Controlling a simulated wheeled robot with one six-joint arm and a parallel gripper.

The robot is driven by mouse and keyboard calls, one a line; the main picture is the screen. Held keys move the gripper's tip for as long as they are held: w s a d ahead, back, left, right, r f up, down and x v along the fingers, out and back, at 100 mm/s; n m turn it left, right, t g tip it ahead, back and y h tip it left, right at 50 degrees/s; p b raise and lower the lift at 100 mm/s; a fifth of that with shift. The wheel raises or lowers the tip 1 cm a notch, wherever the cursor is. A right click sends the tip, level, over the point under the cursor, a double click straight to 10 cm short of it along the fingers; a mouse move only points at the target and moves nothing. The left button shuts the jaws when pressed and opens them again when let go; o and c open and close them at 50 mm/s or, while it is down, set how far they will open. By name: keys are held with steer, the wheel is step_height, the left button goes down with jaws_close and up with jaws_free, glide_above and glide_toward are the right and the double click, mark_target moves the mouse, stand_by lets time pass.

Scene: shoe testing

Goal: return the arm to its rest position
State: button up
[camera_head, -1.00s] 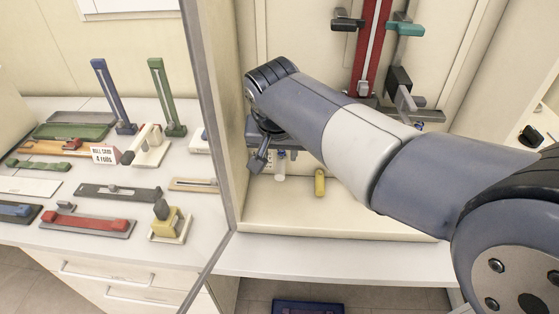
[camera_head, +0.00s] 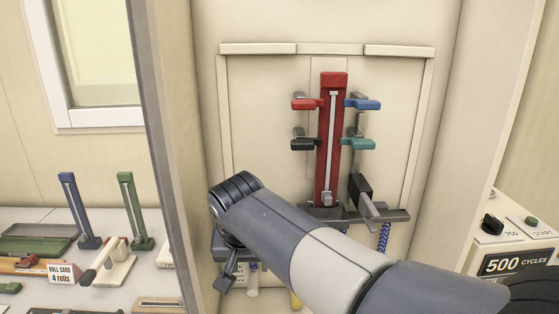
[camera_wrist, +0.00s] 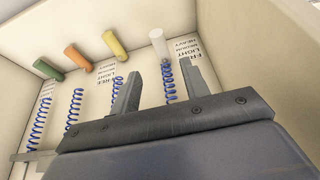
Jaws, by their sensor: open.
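My arm reaches across the lower middle of the head view into a cream cabinet. My gripper (camera_head: 228,278) hangs from its end at the lower left, partly cut off from clear sight by the wrist. In the wrist view my gripper (camera_wrist: 160,70) has its two dark fingers apart. A blue coil spring (camera_wrist: 168,85) under a white cylinder (camera_wrist: 158,44) shows between and beyond the fingers. I cannot tell how far it is from them. Nothing is visibly held.
A red upright rail (camera_head: 332,130) with coloured side levers stands at the cabinet's back. Yellow (camera_wrist: 114,43), orange (camera_wrist: 77,59) and green (camera_wrist: 47,69) cylinders stand near other springs. A cabinet edge (camera_head: 160,130) is left of my arm; a cycle counter box (camera_head: 515,262) is right.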

mark_target(253, 292)
steer(key=x, duration=0.8)
steer(key=shift+d+f, duration=0.15)
steer(key=shift+f, duration=0.1)
step_height(253, 292, down, 4)
steer(key=shift+w+f+b, duration=0.15)
steer(key=shift+f+b, duration=0.05)
steer(key=shift+b, duration=0.55)
steer(key=shift+f, duration=0.65)
